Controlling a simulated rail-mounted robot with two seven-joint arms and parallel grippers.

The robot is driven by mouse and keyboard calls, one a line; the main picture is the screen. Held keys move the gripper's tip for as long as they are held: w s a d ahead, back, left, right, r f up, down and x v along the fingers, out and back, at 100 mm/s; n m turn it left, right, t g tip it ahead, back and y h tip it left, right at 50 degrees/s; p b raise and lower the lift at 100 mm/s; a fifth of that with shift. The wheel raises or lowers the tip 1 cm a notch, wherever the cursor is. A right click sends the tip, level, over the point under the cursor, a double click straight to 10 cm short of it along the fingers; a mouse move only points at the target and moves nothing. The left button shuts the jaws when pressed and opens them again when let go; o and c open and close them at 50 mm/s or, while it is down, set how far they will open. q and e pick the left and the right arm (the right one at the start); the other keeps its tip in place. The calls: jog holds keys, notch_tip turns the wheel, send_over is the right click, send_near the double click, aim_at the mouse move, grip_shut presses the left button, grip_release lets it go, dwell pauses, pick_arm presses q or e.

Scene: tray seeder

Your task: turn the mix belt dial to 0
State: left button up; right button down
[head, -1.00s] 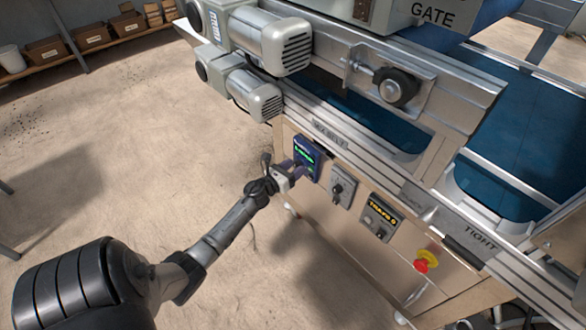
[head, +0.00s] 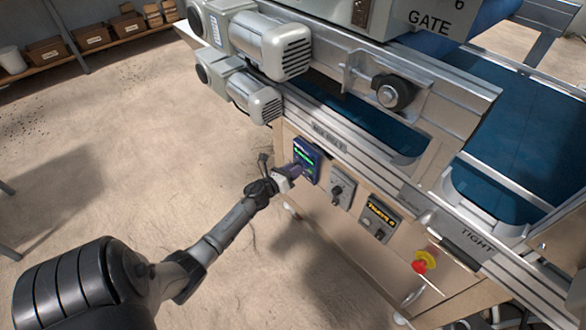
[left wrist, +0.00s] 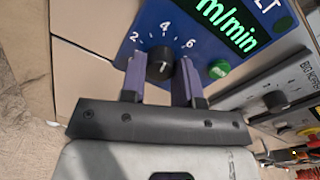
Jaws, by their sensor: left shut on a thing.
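The mix belt dial is a black round knob (left wrist: 161,62) on a blue panel (left wrist: 205,15) with white marks 2, 4 and 6 around it; I cannot read its pointer surely. The panel also shows in the head view (head: 309,152), on the machine's side. My left gripper (head: 295,170) reaches it from the left. In the left wrist view its two purple fingers (left wrist: 160,74) stand on either side of the knob, shut on it. A green display reading "m/min" is beside the dial, its number out of view. My right gripper is not in view.
Right of the blue panel are a grey hopper dial panel (head: 341,187), a trays counter panel (head: 379,217) and a red emergency button (head: 422,263). Motors (head: 275,45) and a metal rail overhang the panels. The floor left of the machine is open.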

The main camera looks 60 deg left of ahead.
pick_arm(q)
jog(key=shift+a+r+n+h+p, duration=0.1)
jog(key=shift+n+h+p, duration=0.3)
jog(key=shift+n+p, duration=3.75)
jog(key=shift+r+n+h+p, duration=0.1)
jog(key=shift+n+h+p, duration=0.4)
jog(key=shift+n, duration=7.15)
jog(key=o, duration=0.9)
jog(key=shift+s, duration=0.1)
